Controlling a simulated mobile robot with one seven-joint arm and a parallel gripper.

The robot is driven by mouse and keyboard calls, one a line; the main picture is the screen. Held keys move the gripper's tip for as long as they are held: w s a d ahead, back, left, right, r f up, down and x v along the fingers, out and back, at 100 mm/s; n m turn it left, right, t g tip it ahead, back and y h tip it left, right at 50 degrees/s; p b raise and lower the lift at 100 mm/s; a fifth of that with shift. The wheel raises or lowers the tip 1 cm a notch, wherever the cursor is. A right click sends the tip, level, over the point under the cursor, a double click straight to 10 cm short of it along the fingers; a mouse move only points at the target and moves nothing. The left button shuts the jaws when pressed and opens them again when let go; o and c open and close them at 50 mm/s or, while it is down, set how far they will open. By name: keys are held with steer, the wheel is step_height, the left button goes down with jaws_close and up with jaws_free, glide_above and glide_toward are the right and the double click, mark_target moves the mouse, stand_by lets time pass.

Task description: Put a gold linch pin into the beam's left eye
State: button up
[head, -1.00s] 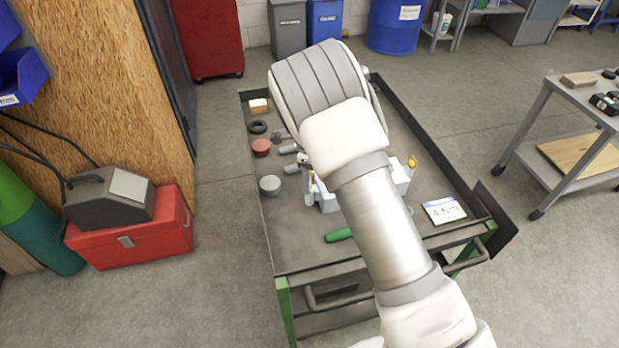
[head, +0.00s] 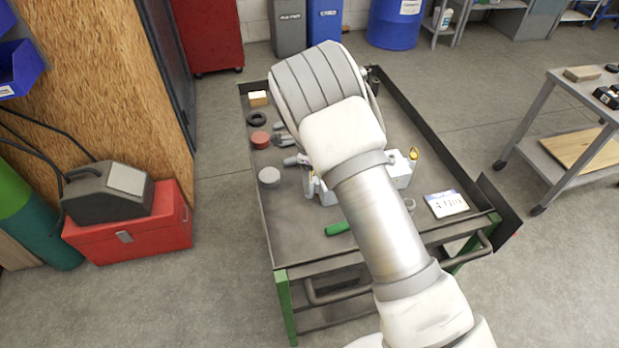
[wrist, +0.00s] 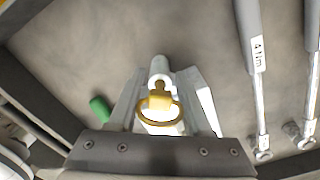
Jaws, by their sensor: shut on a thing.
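The pale beam (head: 399,172) lies on the cart and is partly hidden behind my arm in the head view. A gold piece (head: 413,154) shows at its right end. In the wrist view a gold linch pin (wrist: 160,104) with a ring sits between the pale fingers of my gripper (wrist: 165,108), which is shut on it. A pale upright cylinder end (wrist: 160,66) shows just beyond the pin, and more pale surface shows inside the ring. I cannot tell whether the pin is in an eye.
Grey struts (wrist: 252,60) lie beside the gripper. The tray has raised dark edges.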

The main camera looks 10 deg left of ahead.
steer(key=shift+f+b, duration=0.45)
steer(key=shift+f, duration=0.4)
steer(key=o, duration=1.3)
steer(key=shift+c, duration=0.2)
steer(key=shift+w+d, duration=0.1)
steer(key=shift+w+r, duration=0.1)
steer(key=shift+r, duration=0.5)
step_height(320, 180, up, 16)
steer(key=p, duration=0.1)
steer(key=shift+s+a+r, duration=0.15)
steer(key=shift+s+a, duration=0.1)
steer(key=shift+s, duration=0.05)
